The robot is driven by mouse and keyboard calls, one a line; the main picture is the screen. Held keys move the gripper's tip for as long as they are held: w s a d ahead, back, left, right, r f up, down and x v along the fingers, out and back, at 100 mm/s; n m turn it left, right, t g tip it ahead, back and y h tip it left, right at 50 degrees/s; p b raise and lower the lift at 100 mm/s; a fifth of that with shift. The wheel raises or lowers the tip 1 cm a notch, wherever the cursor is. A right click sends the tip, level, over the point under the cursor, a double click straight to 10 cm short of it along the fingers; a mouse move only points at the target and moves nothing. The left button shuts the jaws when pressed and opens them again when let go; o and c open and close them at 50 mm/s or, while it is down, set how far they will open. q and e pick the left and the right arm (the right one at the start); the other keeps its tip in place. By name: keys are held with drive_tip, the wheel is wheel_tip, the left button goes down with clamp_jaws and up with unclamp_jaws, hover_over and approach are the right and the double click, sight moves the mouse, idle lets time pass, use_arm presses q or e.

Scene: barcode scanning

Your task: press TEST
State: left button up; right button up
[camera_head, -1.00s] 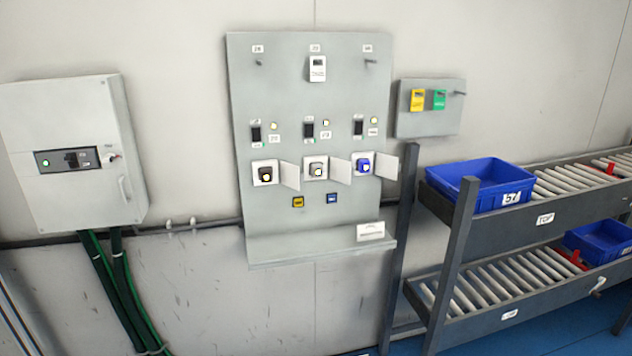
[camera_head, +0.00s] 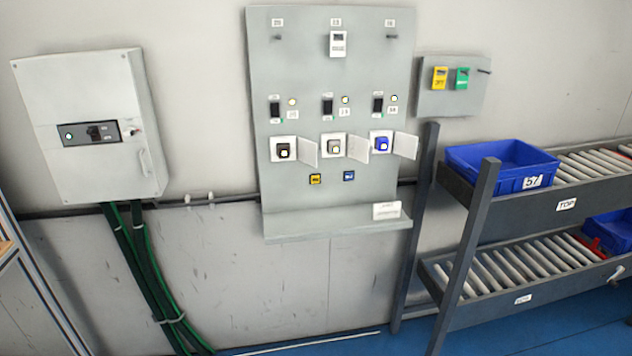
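A tall grey panel (camera_head: 330,215) is fixed to the wall in the middle of the head view. Low on it are a small yellow button or label (camera_head: 315,179) and a blue one (camera_head: 348,176); their lettering is too small to read, so I cannot tell which thing is marked TEST. Above them are three sockets with open flaps: a dark one (camera_head: 283,150), a grey one (camera_head: 333,146) and a blue one (camera_head: 381,144). Dark switches with small lamps sit above those. Neither of my grippers is in view.
A white electrical cabinet (camera_head: 85,175) with green cables hangs at left. A small grey board (camera_head: 425,100) holds yellow and green tags. A roller rack (camera_head: 545,209) with blue bins (camera_head: 490,170) stands at right. Blue floor shows in front of the panel.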

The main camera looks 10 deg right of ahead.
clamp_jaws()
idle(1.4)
